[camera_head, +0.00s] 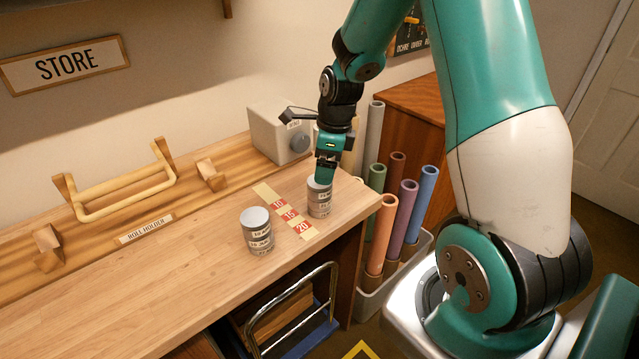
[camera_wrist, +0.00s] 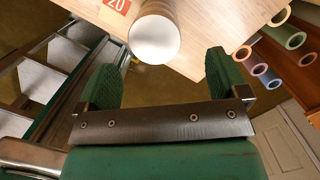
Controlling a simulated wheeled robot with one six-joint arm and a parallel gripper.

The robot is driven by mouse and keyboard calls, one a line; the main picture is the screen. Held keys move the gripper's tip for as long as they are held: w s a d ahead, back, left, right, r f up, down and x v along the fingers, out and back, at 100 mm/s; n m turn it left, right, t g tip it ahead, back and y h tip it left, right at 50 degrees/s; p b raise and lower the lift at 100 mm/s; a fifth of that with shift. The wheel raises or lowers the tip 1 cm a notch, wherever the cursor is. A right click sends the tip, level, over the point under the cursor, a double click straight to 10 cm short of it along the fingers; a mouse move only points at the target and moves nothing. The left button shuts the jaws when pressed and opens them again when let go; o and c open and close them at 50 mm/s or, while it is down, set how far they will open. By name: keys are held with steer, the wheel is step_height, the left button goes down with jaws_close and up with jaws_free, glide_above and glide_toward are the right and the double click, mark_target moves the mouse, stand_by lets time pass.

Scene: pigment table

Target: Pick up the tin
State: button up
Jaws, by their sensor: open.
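Two grey cylindrical tins with light labels stand upright on the wooden table. One tin (camera_head: 319,200) is near the right end, directly below my gripper (camera_head: 326,172) in the head view. The other tin (camera_head: 257,233) stands to the left, nearer the front edge. In the wrist view one tin (camera_wrist: 155,40) shows its pale round lid, just beyond and between the fingertips of my open gripper (camera_wrist: 162,72). Nothing is held between the fingers. In the head view the gripper covers part of the right tin's top.
A numbered strip (camera_head: 285,212) lies between the tins. A grey box with a knob (camera_head: 277,132) and a roll holder (camera_head: 120,195) stand behind. Coloured tubes (camera_head: 408,205) rise in a bin beyond the table's right edge. The front-left tabletop is clear.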

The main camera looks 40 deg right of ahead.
mark_target(316, 191)
steer(key=f+p, duration=0.1)
steer(key=f, duration=0.1)
steer(key=a+f, duration=0.1)
steer(key=f, duration=0.1)
steer(key=shift+w+a+f+p, duration=0.15)
steer(key=shift+f+p, duration=0.1)
steer(key=shift+p, duration=0.1)
steer(key=shift+w+f, duration=0.1)
steer(key=shift+f, duration=0.4)
steer(key=c, duration=1)
